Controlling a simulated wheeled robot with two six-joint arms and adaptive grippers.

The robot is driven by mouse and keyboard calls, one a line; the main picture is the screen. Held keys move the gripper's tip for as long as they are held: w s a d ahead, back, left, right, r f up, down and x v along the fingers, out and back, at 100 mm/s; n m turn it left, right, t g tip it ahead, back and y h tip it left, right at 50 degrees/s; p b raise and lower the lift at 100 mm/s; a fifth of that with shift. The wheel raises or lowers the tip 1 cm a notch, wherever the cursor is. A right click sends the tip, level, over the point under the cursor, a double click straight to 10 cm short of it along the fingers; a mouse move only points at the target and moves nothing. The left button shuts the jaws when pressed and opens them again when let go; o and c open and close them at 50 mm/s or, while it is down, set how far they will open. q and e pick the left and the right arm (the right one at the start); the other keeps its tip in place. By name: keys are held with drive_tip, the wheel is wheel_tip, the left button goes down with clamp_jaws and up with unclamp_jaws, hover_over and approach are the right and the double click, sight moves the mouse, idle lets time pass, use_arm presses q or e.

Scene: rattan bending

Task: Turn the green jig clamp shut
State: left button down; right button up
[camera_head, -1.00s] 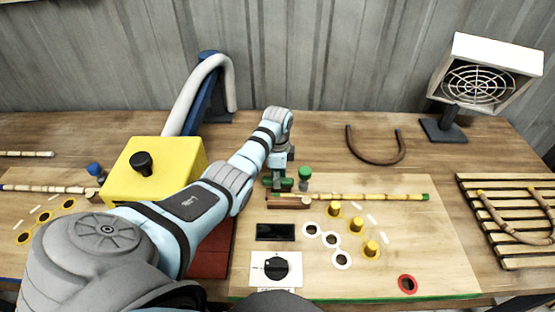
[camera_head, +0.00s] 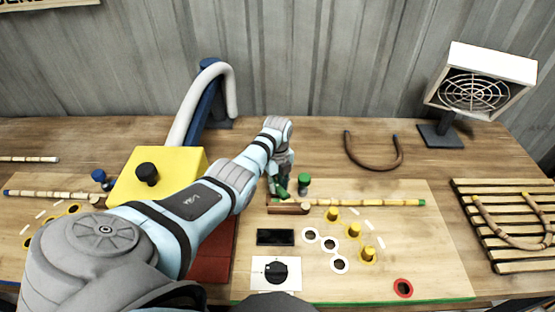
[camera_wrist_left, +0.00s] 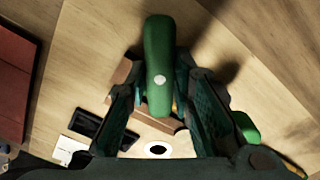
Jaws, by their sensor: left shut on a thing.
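The green jig clamp (camera_head: 282,191) is a rounded green lever on the jig board, at the near end of a rattan pole (camera_head: 380,202). In the left wrist view the lever (camera_wrist_left: 157,50) is long, with a pale dot, and lies between my fingers. My left gripper (camera_head: 279,184) is shut on it from above; its fingers (camera_wrist_left: 162,98) stand on both sides of the lever. The arm partly hides the lever in the head view. A brown wooden block (camera_head: 290,208) sits beside the pole end. My right gripper is not in view.
A green knob (camera_head: 304,182) stands close to the right of my gripper. Yellow pegs (camera_head: 353,230) and white rings stand at the front right of the board. A yellow box (camera_head: 140,178) is left of my arm. A slatted rack (camera_head: 500,255) is at far right.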

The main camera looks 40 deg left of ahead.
sight(277, 185)
use_arm(q)
drive_tip(key=m, duration=0.7)
idle(0.5)
drive_tip(key=c, duration=1.4)
unclamp_jaws()
wheel_tip(277, 185, up, 12)
drive_tip(key=shift+a+r, duration=0.1)
drive_tip(key=shift+a, duration=0.05)
